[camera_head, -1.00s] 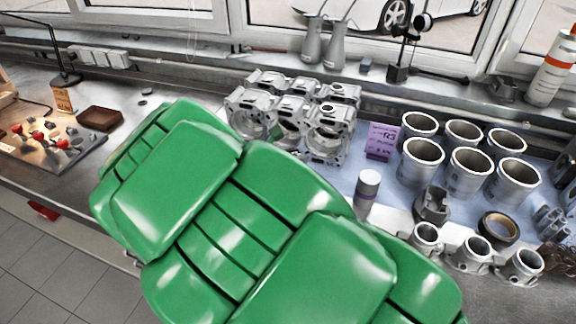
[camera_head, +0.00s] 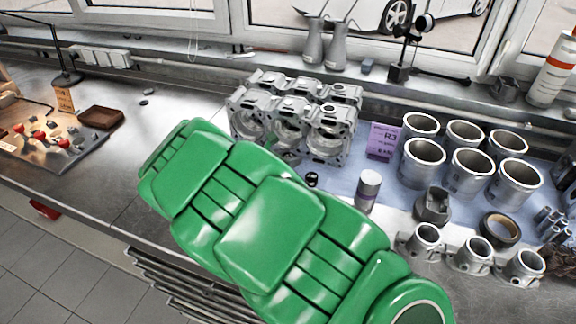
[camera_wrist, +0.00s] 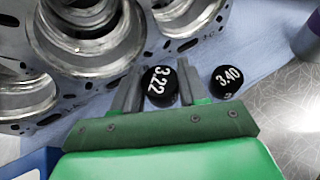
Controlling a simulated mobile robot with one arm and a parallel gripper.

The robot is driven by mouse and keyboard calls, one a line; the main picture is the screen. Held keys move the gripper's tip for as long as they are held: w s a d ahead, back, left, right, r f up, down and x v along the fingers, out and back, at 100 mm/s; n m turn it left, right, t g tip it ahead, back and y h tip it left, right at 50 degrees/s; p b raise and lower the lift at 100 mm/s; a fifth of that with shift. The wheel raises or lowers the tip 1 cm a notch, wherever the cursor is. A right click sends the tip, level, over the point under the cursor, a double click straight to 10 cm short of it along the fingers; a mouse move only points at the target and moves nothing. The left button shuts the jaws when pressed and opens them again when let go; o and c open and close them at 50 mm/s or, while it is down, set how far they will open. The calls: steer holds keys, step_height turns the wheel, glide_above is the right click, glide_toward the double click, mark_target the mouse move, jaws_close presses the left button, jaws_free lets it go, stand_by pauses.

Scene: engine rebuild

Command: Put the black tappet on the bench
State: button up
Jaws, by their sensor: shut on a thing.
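My gripper (camera_wrist: 158,90) has its two fingers on either side of a black tappet (camera_wrist: 158,86) marked 3.22 and is shut on it. A second black tappet (camera_wrist: 227,81) marked 3.40 lies just right of the right finger, on the blue mat (camera_wrist: 275,57). In the head view a small black tappet (camera_head: 312,180) shows in front of the engine block, its marking too small to read. My green arm hides most of the gripper there. The bench (camera_head: 150,125) has bare metal left of the block.
The engine block (camera_head: 295,115) stands close to the gripper and fills the upper left of the wrist view. A board with red-knobbed parts (camera_head: 50,140) lies far left.

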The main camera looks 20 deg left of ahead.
steer(key=shift+f, duration=1.65)
steer(key=shift+f, duration=0.1)
steer(key=o, duration=1.1)
steer(key=shift+c, duration=0.2)
steer(key=shift+s+a, duration=0.1)
steer(key=shift+o, duration=0.2)
steer(key=shift+r+v, duration=0.1)
steer(key=shift+v, duration=2.85)
steer(key=shift+r+v, duration=0.15)
steer(key=shift+v, duration=2.8)
